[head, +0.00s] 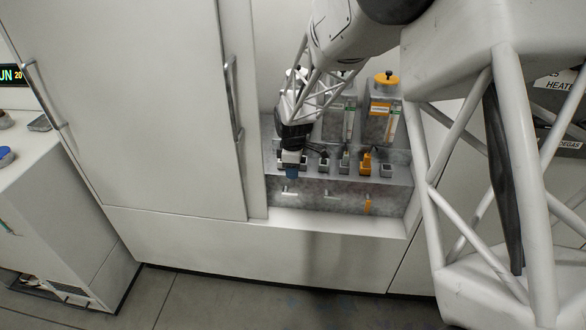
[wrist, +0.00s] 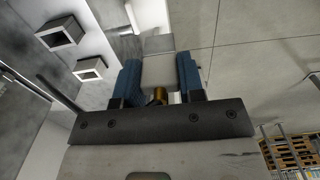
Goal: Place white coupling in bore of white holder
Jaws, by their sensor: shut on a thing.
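My gripper (wrist: 156,68) has blue fingers and is shut on the white coupling (wrist: 158,46), a pale blocky piece with a brass-coloured part (wrist: 159,95) near the fingers' base. In the head view my gripper (head: 292,173) hangs over the front left of the grey stepped bench; the coupling cannot be made out there. In the wrist view two pale square holders with dark bores, one upper (wrist: 60,32) and one lower (wrist: 90,69), lie left of the coupling, apart from it. I cannot tell which is the white holder.
Along the bench ledge (head: 400,178) stand several small fittings, including an orange one (head: 366,162) and a grey one (head: 387,170). An orange-topped unit (head: 385,82) stands behind. A tall white cabinet door (head: 130,100) closes off the left. Open floor (head: 250,300) lies in front.

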